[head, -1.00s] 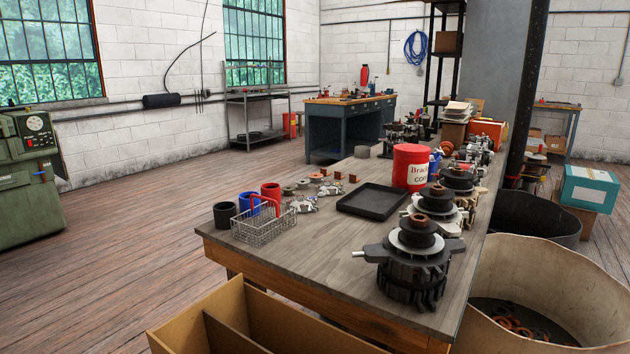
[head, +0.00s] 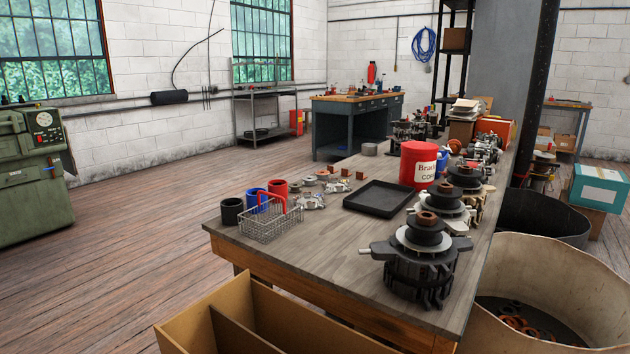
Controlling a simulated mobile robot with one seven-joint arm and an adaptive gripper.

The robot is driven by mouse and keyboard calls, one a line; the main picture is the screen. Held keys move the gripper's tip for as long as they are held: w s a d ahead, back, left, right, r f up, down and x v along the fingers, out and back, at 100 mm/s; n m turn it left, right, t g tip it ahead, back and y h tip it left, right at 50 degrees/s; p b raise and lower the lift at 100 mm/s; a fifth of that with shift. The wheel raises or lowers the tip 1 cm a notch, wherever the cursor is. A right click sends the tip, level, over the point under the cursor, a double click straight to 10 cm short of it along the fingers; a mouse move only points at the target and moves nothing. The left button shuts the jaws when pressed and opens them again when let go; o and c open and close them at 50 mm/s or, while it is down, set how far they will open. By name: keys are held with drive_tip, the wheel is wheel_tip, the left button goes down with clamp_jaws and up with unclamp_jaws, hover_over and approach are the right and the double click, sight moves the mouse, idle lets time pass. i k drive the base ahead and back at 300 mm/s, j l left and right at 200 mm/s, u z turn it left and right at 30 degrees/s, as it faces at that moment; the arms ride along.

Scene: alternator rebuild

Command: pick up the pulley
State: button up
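A black pulley (head: 424,236) with a rust-brown collar on top sits on the nearest alternator (head: 421,277), at the front right end of the long workbench (head: 335,262). Behind it, similar dark pulley-like parts top a second alternator (head: 440,203) and a third (head: 466,175). I cannot tell which of these the task means. My gripper is not in view, and nothing is seen holding any of the parts.
A black tray (head: 378,199), a red can (head: 418,166), a wire basket (head: 270,221) and cups, including a black one (head: 231,211), share the bench. An open cardboard box (head: 177,332) stands below it; a large bin (head: 560,285) stands right. Floor at left is clear.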

sight(294, 187)
drive_tip(key=i+j+u, duration=0.25)
drive_tip(key=j+u, duration=0.2)
drive_tip(key=j, duration=0.15)
drive_tip(key=i+j+u, duration=1.3)
drive_tip(key=i+z, duration=0.4)
drive_tip(key=i, duration=0.15)
drive_tip(key=i+j+z, duration=0.15)
drive_tip(key=i+z, duration=0.25)
drive_tip(key=i, duration=0.15)
drive_tip(key=i+l+z, duration=0.1)
drive_tip(key=i+z, duration=0.15)
drive_tip(key=z, duration=0.2)
drive_tip(key=i+z, duration=0.25)
drive_tip(key=z, duration=0.2)
drive_tip(key=i+j+z, duration=0.15)
drive_tip(key=z, duration=0.3)
drive_tip(key=i+z, duration=0.25)
drive_tip(key=z, duration=0.2)
drive_tip(key=i+z, duration=0.3)
drive_tip(key=z, duration=0.15)
drive_tip(key=i+j+z, duration=0.1)
drive_tip(key=i+z, duration=0.3)
drive_tip(key=i+l+z, duration=0.2)
drive_tip(key=i, duration=0.25)
drive_tip(key=l, duration=0.1)
